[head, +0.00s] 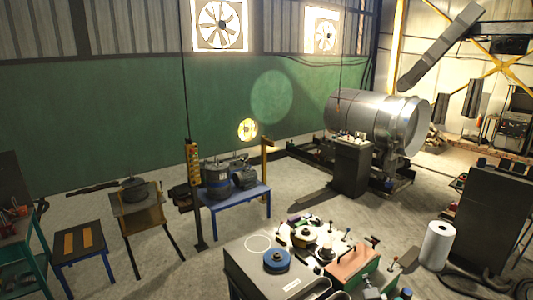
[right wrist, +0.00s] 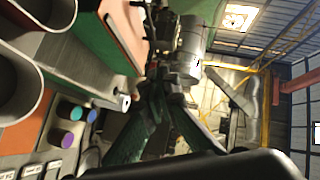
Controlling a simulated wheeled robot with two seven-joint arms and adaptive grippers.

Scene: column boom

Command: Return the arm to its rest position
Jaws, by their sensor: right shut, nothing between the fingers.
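My right gripper shows in the right wrist view (right wrist: 165,88), with two dark greenish fingers reaching up from the dark wrist body along the lower edge. The fingers are shut with nothing held between them. In the head view the right gripper is hard to pick out among the dark parts at the bottom right of the workbench. My left gripper does not show in either view.
A workbench (head: 247,266) with a blue disc (head: 277,260) and a reddish pad (head: 352,263) stands close in front. A white roll (head: 437,245) and dark cabinet (head: 487,215) stand right. A blue table (head: 238,198) holds a motor. Open floor lies left of the workbench.

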